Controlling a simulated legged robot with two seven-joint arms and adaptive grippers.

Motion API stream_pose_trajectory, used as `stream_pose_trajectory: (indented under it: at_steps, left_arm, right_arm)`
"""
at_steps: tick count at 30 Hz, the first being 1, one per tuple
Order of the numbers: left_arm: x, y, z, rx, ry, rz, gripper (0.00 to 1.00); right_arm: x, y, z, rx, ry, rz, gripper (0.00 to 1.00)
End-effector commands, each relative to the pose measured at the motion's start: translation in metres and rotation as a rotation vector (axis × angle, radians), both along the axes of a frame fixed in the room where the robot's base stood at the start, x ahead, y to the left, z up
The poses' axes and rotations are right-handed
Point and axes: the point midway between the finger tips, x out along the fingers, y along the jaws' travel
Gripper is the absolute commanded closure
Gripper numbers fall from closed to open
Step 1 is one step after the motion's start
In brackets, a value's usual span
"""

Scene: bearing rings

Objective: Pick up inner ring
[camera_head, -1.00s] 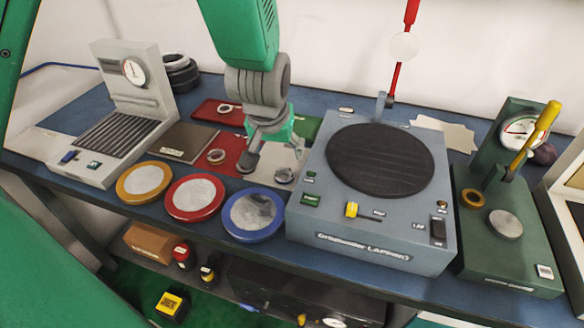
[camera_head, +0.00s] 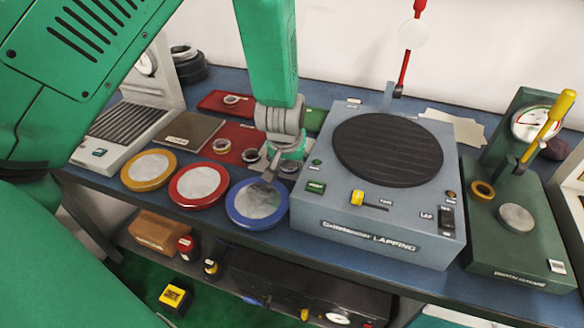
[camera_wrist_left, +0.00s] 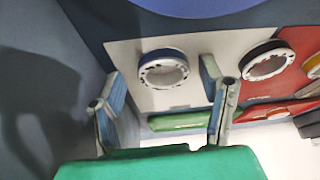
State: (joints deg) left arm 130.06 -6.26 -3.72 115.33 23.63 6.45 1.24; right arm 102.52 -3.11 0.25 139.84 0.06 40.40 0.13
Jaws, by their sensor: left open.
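Several small metal rings lie on the coloured mats, and I cannot tell for sure which is the inner ring. One ring (camera_wrist_left: 163,70) with a blue band lies on the white mat (camera_wrist_left: 126,50); in the head view this ring (camera_head: 290,167) is partly covered by my gripper. A dark-banded ring (camera_wrist_left: 268,62) lies by the border of the white and red mats, seen also in the head view (camera_head: 250,155). My left gripper (camera_wrist_left: 163,98) is open and empty. Its fingers stand apart, with the blue-banded ring in the gap beyond the tips. My right gripper is out of view.
A ring with a yellowish band (camera_head: 222,145) lies on the red mat (camera_head: 232,133). A grey lapping machine (camera_head: 370,222) stands close on the right. Yellow, red and blue-rimmed discs (camera_head: 231,206) line the table's front edge. A dial-gauge stand (camera_head: 515,240) is farther right.

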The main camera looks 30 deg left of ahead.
Motion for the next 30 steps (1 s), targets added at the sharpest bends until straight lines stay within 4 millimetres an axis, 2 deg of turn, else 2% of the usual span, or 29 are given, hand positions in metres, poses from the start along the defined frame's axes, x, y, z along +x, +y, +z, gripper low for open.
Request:
stream_pose_trajectory:
  at_steps: [6, 8, 9, 11, 19, 22, 26, 30]
  left_arm:
    - [0.0, 0.0, -0.001, -0.003, 0.0, -0.001, 0.35]
    - [0.0, 0.0, -0.001, -0.003, 0.0, -0.001, 0.56]
    - [0.0, -0.001, -0.001, -0.002, 0.0, -0.001, 0.7]
    - [0.0, -0.001, -0.001, -0.002, 0.0, -0.001, 0.9]
    - [0.0, -0.001, -0.001, -0.002, 0.001, -0.001, 0.9]
    - [0.001, -0.001, 0.005, -0.002, -0.001, -0.001, 0.9]
    - [0.001, -0.001, 0.026, -0.001, -0.003, -0.001, 0.9]
    - [0.001, 0.0, 0.057, 0.0, -0.003, 0.001, 0.9]
  right_arm:
    - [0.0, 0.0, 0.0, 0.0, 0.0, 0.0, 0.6]
    - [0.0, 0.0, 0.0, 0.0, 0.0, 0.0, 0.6]
    - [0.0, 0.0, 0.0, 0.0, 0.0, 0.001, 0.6]
    - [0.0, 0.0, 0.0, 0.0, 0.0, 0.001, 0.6]
    - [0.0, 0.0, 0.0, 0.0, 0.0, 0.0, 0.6]
    - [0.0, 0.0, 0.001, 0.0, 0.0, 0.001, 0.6]
    - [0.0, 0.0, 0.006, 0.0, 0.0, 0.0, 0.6]
    - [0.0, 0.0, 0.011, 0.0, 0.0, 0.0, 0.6]
